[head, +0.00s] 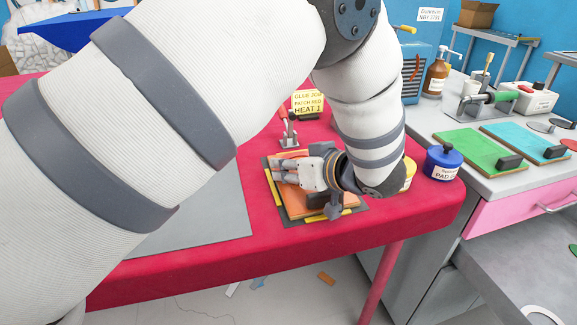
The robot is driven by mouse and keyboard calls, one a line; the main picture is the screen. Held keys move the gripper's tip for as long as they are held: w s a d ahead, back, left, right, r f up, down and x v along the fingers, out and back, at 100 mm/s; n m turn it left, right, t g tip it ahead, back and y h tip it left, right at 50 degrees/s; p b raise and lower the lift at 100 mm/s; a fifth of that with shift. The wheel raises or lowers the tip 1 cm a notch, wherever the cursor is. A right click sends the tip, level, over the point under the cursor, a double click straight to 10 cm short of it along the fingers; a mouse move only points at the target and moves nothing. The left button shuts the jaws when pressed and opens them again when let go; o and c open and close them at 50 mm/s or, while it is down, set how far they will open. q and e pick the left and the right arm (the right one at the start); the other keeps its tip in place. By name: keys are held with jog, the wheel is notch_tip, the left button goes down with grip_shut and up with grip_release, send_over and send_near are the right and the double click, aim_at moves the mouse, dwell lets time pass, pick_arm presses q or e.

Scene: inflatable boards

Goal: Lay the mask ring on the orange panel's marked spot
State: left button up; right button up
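The orange panel (294,208) lies on a dark mat with yellow edge strips, on the red table. A small black block (318,200) sits on its right part. My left gripper (280,173) is over the panel's far part, with its fingers pointing left. I cannot tell whether it is open or holds anything. The gripper and my arm hide part of the panel, and its marked spot cannot be made out. I cannot pick out the mask ring for sure. My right gripper is not in view.
A red-handled clamp (288,135) and a yellow sign (308,103) stand behind the panel. A blue lidded pot (443,162) is at the right. Green (478,150) and light-blue (525,141) panels lie on the grey counter. The grey sheet (215,205) at left is bare.

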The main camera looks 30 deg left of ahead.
pick_arm(q)
jog(key=shift+d+r, duration=0.25)
jog(key=shift+r, duration=0.05)
jog(key=v, duration=1.1)
jog(key=shift+s+d+r+p, duration=0.15)
jog(key=shift+p, duration=0.15)
